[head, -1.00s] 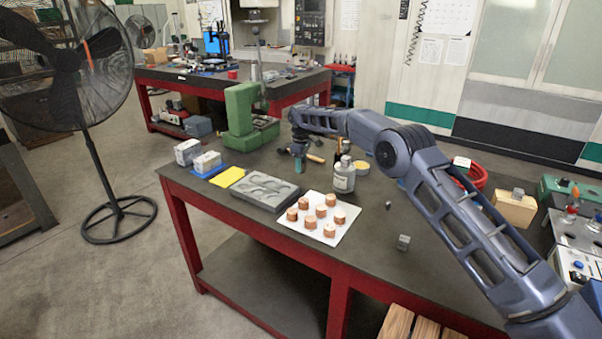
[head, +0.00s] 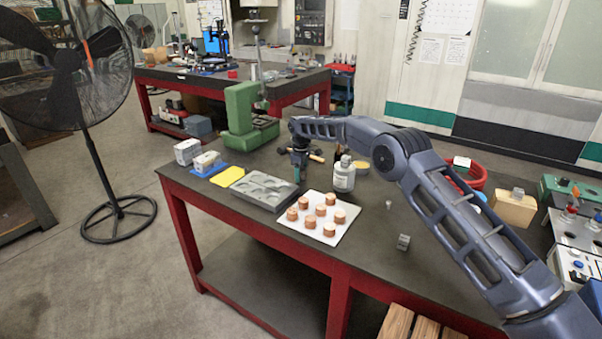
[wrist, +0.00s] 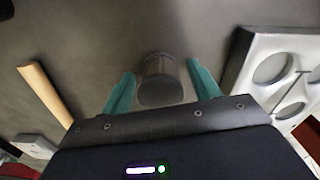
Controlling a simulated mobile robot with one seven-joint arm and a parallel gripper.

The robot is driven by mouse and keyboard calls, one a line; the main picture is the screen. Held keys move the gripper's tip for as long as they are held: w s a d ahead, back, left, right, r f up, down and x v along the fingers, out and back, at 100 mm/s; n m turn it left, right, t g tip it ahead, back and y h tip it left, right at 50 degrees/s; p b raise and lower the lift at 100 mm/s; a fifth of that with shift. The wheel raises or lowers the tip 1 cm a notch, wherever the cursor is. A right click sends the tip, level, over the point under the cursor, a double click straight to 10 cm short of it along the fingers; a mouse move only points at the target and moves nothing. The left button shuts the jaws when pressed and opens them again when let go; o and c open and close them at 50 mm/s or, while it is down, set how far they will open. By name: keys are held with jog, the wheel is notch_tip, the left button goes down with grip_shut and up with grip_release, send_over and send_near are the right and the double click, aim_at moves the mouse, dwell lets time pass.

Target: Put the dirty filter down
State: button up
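The dirty filter (wrist: 161,80) looks like a small dark brown-grey cylinder in the wrist view. It is between the two teal fingers of my gripper (wrist: 161,82), with a narrow gap on each side. My gripper is open around it. In the head view my gripper (head: 298,173) points down, low over the dark workbench (head: 370,255), just behind the grey mould tray (head: 265,189). The filter cannot be made out in the head view. It seems to stand on the bench, though its base is hidden.
A wooden handle (wrist: 44,94) lies left of my gripper in the wrist view; the mould tray (wrist: 243,68) is at right. A grey bottle (head: 344,175) stands close by. Copper pieces sit on a white plate (head: 311,235). A green press (head: 240,120) stands behind.

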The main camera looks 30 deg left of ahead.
notch_tip(320, 180, up, 12)
jog(key=shift+r, duration=0.2)
dwell(0.4)
